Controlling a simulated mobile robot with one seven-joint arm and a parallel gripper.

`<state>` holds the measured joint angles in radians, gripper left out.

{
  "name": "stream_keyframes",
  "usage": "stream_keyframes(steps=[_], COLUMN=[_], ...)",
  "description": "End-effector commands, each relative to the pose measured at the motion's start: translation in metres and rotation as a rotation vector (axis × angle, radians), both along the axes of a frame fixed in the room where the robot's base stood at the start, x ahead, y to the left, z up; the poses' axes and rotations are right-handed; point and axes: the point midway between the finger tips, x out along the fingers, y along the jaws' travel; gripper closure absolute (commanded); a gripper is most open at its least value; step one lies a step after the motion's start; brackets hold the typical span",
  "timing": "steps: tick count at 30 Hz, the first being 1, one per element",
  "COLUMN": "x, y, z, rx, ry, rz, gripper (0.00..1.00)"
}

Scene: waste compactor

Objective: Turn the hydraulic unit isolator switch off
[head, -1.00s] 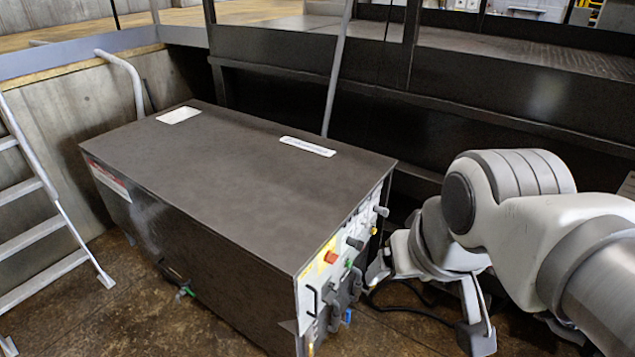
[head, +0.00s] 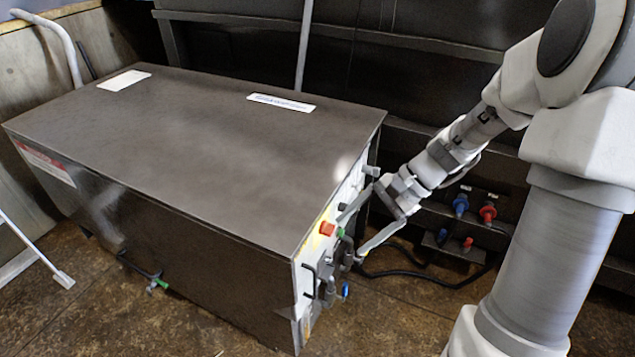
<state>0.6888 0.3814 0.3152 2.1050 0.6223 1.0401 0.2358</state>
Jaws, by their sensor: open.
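The hydraulic unit (head: 200,130) is a large dark box with a flat top. Its light control panel (head: 304,275) is on the right end, seen at a steep angle. A red control (head: 327,229) sits on a yellow patch near the panel's top, with a small green one (head: 340,232) beside it. I cannot tell for certain which control is the isolator switch, or its position. My gripper (head: 353,233) is open in front of the panel, its two fingers spread and pointing at it. The fingers hide part of the panel, and contact cannot be judged.
Dark handles and a blue fitting (head: 345,291) stick out low on the panel. Blue (head: 460,204) and red (head: 488,213) connectors stand on a dark frame at the right, with a black hose (head: 400,272) on the floor. A ladder (head: 35,250) is at the left.

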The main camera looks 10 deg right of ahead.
Motion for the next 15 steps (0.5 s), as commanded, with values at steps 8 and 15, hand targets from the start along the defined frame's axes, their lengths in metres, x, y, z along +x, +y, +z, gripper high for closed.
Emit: stream_keyframes(steps=[8, 15], x=[0.012, 0.022], y=[-0.045, -0.090], z=[-0.089, -0.136], rx=[0.419, 0.778], ry=[0.170, 0.224], rz=[-0.362, -0.640], gripper=[0.20, 0.20])
